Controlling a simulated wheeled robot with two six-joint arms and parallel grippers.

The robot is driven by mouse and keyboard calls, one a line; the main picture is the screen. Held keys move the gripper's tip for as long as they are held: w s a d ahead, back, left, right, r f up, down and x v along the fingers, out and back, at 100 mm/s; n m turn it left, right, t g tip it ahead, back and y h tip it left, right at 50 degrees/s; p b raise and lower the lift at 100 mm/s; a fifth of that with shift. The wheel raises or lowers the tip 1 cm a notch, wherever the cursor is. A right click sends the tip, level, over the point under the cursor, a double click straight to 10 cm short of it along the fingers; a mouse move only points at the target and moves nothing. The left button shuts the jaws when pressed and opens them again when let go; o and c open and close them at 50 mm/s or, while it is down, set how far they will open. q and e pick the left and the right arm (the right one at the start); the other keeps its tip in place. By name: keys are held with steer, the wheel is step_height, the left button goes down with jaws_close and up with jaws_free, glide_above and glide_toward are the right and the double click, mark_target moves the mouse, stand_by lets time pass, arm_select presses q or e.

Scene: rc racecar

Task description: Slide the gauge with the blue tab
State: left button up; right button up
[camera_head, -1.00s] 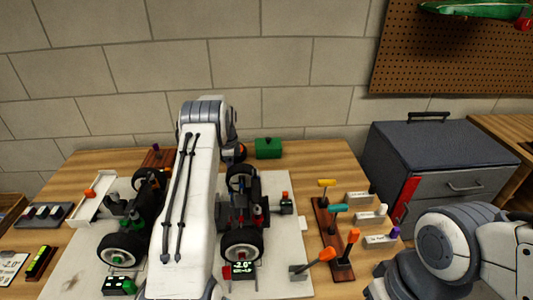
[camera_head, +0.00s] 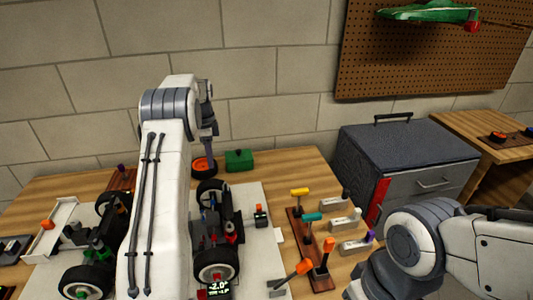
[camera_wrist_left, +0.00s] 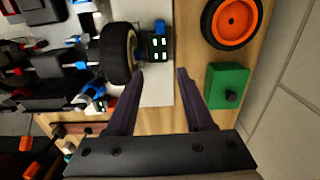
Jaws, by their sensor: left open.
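In the left wrist view, a small dark gauge block (camera_wrist_left: 157,47) with pale green display marks has a blue tab (camera_wrist_left: 160,26) at its end. It sits on the light board beside a black tyre (camera_wrist_left: 118,52). My left gripper (camera_wrist_left: 160,74) is open and empty, its fingertips just short of the gauge in the picture; I cannot tell the height gap. In the head view, my left gripper (camera_head: 210,150) points down at the back of the table, and I cannot make out the blue tab there. My right arm shows at lower right, but its gripper is out of view.
An orange-rimmed wheel (camera_wrist_left: 234,20) and a green box (camera_wrist_left: 228,86) lie beside the board. The racecar chassis (camera_head: 222,220) stands on the board (camera_head: 262,247). Coloured-handle tools (camera_head: 312,218) stand to the right, before a grey cabinet (camera_head: 400,155).

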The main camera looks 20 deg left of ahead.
arm_select(q)
steer(key=s+d+r+p, duration=0.1)
steer(key=d+r, duration=0.3)
steer(key=d, duration=0.6)
steer(key=s+d+r+n+p, duration=0.1)
steer(key=d+r, duration=0.3)
steer(key=d, duration=0.7)
steer(key=shift+s+d+r, duration=0.15)
steer(key=shift+s+r, duration=0.05)
steer(key=shift+s, duration=0.6)
